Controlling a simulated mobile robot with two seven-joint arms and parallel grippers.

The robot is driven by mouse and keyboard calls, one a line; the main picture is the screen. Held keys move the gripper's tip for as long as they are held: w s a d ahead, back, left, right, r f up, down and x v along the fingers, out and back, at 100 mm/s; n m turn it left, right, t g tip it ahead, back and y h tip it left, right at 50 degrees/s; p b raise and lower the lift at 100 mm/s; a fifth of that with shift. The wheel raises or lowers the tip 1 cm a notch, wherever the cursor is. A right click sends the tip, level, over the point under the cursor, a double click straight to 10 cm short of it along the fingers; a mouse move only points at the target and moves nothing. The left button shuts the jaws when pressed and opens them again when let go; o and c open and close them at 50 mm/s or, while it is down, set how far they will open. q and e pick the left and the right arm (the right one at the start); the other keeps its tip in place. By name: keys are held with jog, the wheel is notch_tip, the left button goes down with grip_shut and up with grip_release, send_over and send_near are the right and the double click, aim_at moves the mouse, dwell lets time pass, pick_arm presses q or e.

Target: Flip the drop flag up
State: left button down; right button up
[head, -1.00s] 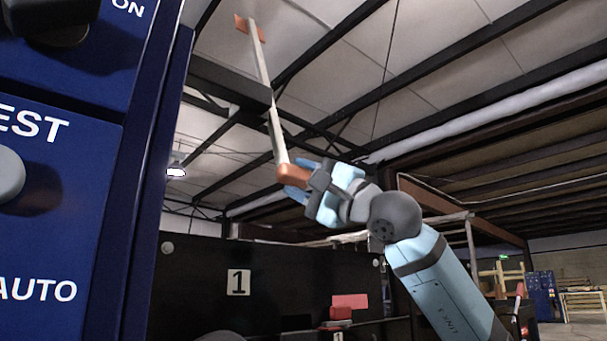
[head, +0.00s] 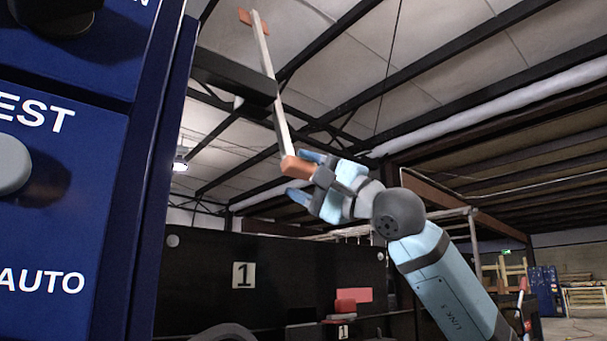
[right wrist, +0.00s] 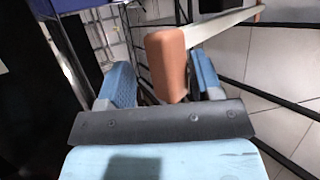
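The drop flag is a long pale bar (head: 265,65) on a black bracket, with an orange plate (head: 253,16) at its upper far end and an orange grip block (head: 298,167) at its lower near end. The bar stands steeply tilted. My right gripper (head: 305,178) is open at the orange block. In the right wrist view, the block (right wrist: 166,62) sits between the blue fingers of the right gripper (right wrist: 163,82). A gap shows at the left finger; the right finger is close to the block, and I cannot tell if it touches. My left gripper is not in view.
A blue control panel (head: 70,200) with knobs fills the left side. The black bracket (head: 235,75) runs from the panel side to the bar.

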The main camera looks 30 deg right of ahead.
jog(key=v, duration=1.3)
jog(key=shift+d, duration=0.2)
jog(key=shift+s+f, duration=0.15)
